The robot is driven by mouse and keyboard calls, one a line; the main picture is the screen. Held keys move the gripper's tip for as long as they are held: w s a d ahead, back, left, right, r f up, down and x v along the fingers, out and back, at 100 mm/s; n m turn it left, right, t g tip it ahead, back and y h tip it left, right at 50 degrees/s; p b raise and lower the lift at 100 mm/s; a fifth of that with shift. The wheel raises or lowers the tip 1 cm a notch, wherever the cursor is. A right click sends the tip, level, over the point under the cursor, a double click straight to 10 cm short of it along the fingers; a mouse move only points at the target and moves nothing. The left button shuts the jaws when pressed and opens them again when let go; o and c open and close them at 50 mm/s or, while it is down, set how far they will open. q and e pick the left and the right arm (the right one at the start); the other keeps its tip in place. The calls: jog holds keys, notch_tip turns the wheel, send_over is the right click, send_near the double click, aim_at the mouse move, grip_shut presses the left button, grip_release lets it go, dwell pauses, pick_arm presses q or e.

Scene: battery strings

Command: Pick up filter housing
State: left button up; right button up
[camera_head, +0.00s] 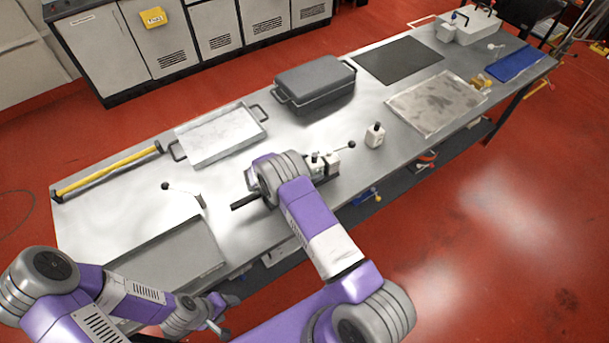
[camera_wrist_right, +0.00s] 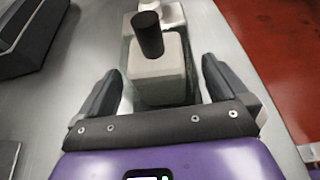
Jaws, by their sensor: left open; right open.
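A pale box-shaped block with a black cylindrical cap, which I take to be the filter housing (camera_wrist_right: 157,75), stands upright between the spread fingers of my right gripper (camera_wrist_right: 160,92) in the right wrist view. Gaps show beside it, so the fingers do not look closed on it. In the head view my right gripper (camera_head: 318,178) is low over the bench by this pale block (camera_head: 331,160), partly hidden by my wrist. A similar pale block with a black cap (camera_head: 375,137) stands apart to the right. My left gripper (camera_head: 216,314) is at the bench's front edge, empty as far as I see.
The metal bench (camera_head: 130,205) also holds a dark lidded case (camera_head: 315,82), a shallow tray (camera_head: 222,137), a black mat (camera_head: 398,60), a stained plate (camera_head: 438,103) and a yellow bar (camera_head: 108,172). A lever with a black knob (camera_head: 182,190) rises left of my right wrist.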

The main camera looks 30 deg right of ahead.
jog(key=shift+x, duration=0.9)
jog(key=shift+c, duration=0.3)
jog(key=c, duration=1.4)
jog(key=shift+w+r, duration=0.1)
jog(key=shift+r, duration=0.1)
jog(key=shift+c, duration=1)
